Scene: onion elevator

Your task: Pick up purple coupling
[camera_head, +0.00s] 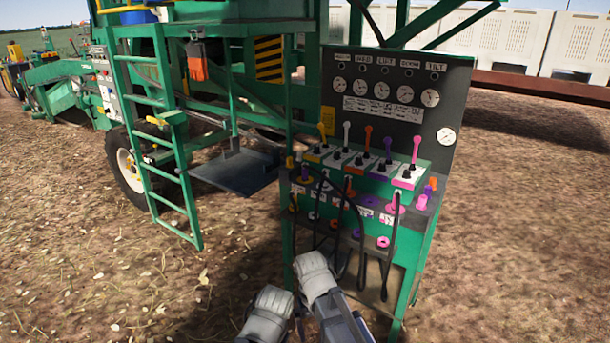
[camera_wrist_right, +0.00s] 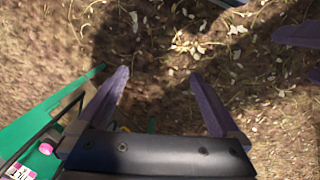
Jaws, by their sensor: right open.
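A purple coupling (camera_head: 428,191) stands on the right side shelf of the green control stand (camera_head: 433,220), beside a pink one. A purple ring (camera_head: 358,234) shows on the stand's front, and another purple ring (camera_head: 369,201) shows above it. My right gripper (camera_wrist_right: 160,73) is open and empty in the right wrist view, its fingers apart over bare ground, with the stand at the lower left. In the head view, pale grey parts of my arms show at the bottom, in front of the stand. My left gripper's jaws cannot be made out clearly.
Black hoses (camera_head: 362,262) hang across the stand's front. Coloured levers (camera_head: 367,135) rise above it, below a gauge panel (camera_head: 397,92). A green ladder (camera_head: 163,150) and machine stand at the left. The ground at the right is open.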

